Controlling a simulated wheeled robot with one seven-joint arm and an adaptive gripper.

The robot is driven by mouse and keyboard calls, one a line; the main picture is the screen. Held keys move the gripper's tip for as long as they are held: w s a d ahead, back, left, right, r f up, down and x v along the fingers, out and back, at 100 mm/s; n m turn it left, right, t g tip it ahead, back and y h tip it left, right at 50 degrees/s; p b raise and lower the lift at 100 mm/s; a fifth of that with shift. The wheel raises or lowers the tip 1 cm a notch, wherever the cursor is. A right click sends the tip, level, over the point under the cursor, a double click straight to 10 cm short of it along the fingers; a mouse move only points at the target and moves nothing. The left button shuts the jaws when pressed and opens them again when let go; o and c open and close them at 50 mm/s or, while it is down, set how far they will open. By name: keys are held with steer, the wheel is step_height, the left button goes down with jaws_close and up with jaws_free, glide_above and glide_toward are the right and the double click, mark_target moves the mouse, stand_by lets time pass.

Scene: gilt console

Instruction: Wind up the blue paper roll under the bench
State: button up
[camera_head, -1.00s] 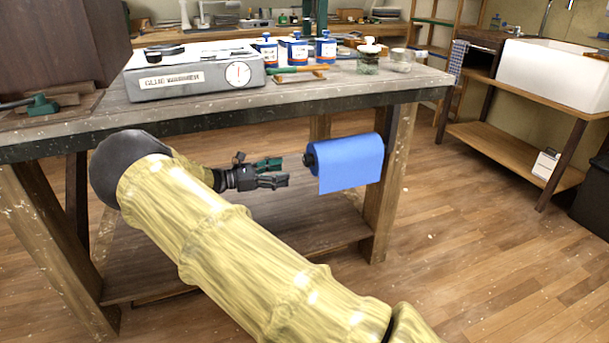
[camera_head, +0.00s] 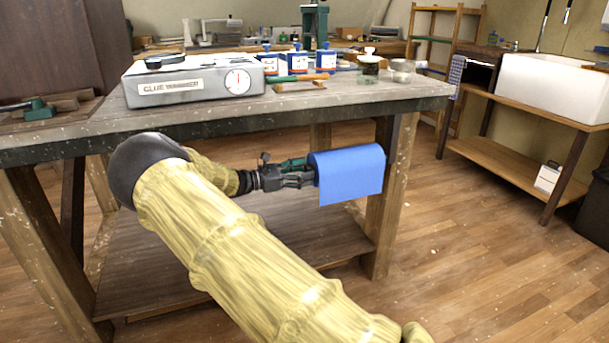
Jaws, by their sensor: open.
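The blue paper roll (camera_head: 347,174) hangs level under the right part of the bench (camera_head: 290,112), beside its right front leg. A loose flap of blue paper hangs down from it. My gripper (camera_head: 312,174) is at the roll's left end, with its fingers open and pointing right. I cannot tell whether the fingers touch the knob or the roll.
The bench's right leg (camera_head: 390,200) stands close beside the roll. A lower shelf (camera_head: 230,250) lies below my gripper. A glue warmer (camera_head: 195,78), blue-and-white tins (camera_head: 298,60) and a glass jar (camera_head: 368,68) stand on the bench top. Open floor (camera_head: 480,250) lies to the right.

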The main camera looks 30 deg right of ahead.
steer(key=shift+s+d, duration=0.1)
steer(key=shift+d, duration=0.25)
steer(key=c, duration=1)
